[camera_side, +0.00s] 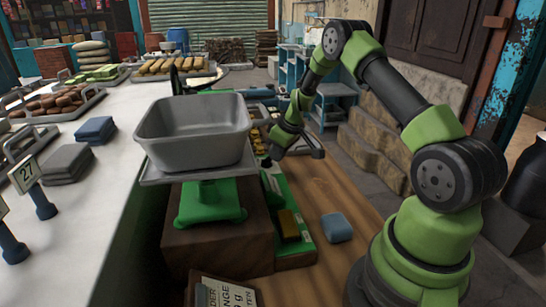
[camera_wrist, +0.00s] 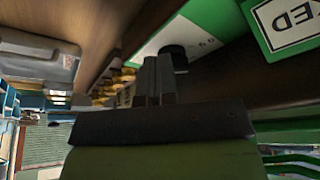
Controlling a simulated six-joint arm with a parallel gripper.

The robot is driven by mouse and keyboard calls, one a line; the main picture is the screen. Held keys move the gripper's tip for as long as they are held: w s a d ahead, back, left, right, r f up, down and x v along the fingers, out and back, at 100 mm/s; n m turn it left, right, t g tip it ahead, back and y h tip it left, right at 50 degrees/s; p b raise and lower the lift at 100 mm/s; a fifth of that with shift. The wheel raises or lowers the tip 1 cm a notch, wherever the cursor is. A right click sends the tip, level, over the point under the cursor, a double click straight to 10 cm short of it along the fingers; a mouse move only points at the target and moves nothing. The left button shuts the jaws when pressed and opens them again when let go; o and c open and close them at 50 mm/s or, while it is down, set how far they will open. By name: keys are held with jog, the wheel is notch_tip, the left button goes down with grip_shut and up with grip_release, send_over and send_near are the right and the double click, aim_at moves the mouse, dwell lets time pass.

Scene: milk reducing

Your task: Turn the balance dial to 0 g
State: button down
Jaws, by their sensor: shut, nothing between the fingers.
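The green balance (camera_side: 210,200) stands on a dark wooden block in the side view, with a grey tub (camera_side: 195,130) on its pan. My gripper (camera_side: 268,161) is just right of the tub, low near the green panel beside the balance. In the wrist view my gripper's fingers (camera_wrist: 158,80) are together with nothing between them. A dark round knob (camera_wrist: 178,54), which looks like the dial, shows just behind the fingertips on a white face with small marks. I cannot tell whether the fingers touch it. Its reading is not legible, and the side view mostly hides it.
A blue block (camera_side: 337,227) lies on the wooden bench. A lettered card (camera_side: 225,292) stands in front. The white counter (camera_side: 120,190) at left holds folded cloths (camera_side: 67,164) and trays.

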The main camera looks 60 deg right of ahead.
jog(key=shift+d+n, duration=0.15)
jog(key=shift+n, duration=0.55)
jog(key=shift+w+d, duration=0.15)
dwell(3.2)
jog(key=shift+w, duration=0.1)
